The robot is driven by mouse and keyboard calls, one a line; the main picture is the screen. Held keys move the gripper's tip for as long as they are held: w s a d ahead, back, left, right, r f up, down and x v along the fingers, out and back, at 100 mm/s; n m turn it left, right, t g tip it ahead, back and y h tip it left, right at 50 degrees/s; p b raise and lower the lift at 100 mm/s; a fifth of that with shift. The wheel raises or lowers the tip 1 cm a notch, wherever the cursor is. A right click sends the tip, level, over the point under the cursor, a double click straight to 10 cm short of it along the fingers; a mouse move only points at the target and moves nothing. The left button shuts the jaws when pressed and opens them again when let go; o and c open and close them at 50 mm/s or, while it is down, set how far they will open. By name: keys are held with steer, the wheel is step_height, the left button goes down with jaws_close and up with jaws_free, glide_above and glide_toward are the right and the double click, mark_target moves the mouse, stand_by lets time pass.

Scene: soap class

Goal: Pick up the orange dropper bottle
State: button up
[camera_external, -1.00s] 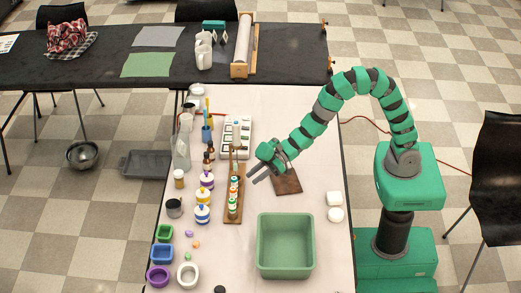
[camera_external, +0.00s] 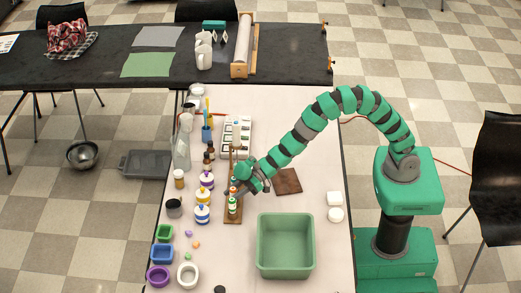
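A wooden rack (camera_external: 228,220) on the white table holds a row of small dropper bottles with coloured caps. The orange dropper bottle (camera_external: 233,190) appears to be among them, close to my gripper; it is small and partly covered. My gripper (camera_external: 237,183) is lowered over the upper part of the rack, pointing down and left. Its fingers are hidden among the bottles and behind my wrist, so I cannot see whether they touch a bottle or how wide they are.
Purple, yellow and blue banded jars (camera_external: 202,214) stand left of the rack. A white palette box (camera_external: 238,137) lies behind it. A green tub (camera_external: 286,272) stands at the front right. A brown square board (camera_external: 287,181) lies right of my gripper, with clear table around it.

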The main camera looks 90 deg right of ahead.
steer(key=c, duration=0.6)
steer(key=shift+r, duration=0.1)
